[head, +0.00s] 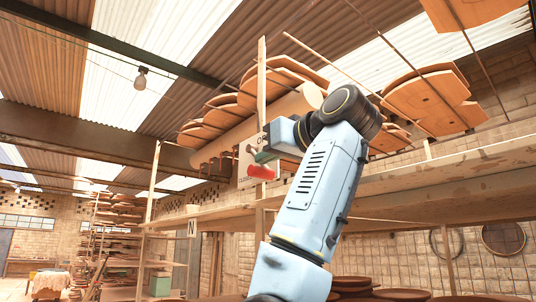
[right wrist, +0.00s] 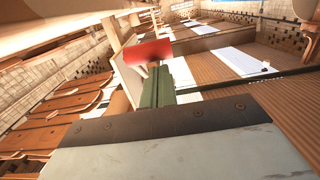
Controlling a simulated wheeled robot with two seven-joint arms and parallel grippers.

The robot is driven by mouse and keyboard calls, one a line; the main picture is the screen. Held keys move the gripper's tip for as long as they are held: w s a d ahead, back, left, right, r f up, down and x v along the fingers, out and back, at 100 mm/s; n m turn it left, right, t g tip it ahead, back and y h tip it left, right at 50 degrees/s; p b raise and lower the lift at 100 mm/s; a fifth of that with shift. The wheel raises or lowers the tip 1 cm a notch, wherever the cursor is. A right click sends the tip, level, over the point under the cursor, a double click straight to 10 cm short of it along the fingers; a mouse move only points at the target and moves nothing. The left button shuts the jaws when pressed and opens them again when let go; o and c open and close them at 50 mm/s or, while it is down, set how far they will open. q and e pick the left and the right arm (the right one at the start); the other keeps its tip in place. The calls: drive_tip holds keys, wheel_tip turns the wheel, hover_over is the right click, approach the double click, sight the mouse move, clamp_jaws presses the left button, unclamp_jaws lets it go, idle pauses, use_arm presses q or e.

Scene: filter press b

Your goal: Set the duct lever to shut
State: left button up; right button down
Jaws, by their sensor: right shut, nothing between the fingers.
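The duct lever's red grip (head: 261,172) shows in the head view in front of a pale plate (head: 246,160). Lettering on the plate's lower edge is too small to read. A pale round duct (head: 245,127) runs behind it. My right gripper (head: 262,157) is shut and empty, just above the red grip in the picture. In the right wrist view the green fingers (right wrist: 157,86) are together and point toward the red grip (right wrist: 147,52), with the pale plate (right wrist: 128,78) beside them. I cannot tell whether the fingers touch the lever. My left gripper is not in view.
Wooden shelving with a long board (head: 450,175) stands close to my right arm. Curved wooden panels (head: 425,97) hang on racks above. A thin upright post (head: 261,90) rises by the plate. A bulb (head: 141,78) hangs at left, where the space is more open.

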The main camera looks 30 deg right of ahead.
drive_tip(key=shift+w+f+b, duration=0.45)
drive_tip(key=shift+f+b, duration=0.25)
drive_tip(key=shift+b, duration=0.05)
drive_tip(key=shift+s, duration=0.1)
